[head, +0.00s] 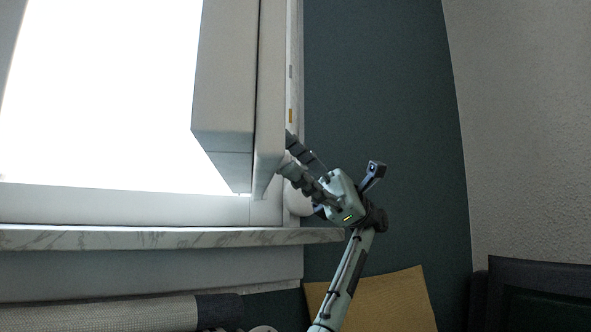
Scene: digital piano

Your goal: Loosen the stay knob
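I cannot make out a stay knob for certain. A rounded white shape (298,201) shows partly behind my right gripper, just above the sill; I cannot tell what it is. My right gripper (287,154) reaches up and left to the edge of an open window sash (269,100). Its two fingers are spread with a gap between them, and nothing shows in the gap. The fingertips are at the sash edge, and I cannot tell whether they touch it. My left gripper is not in view.
A marbled sill (150,238) runs below the bright window. A dark teal wall (385,90) is behind the gripper. A tan panel (385,300) and a dark piece of furniture (540,275) stand at the lower right. A pale roll-like thing (100,315) lies at the lower left.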

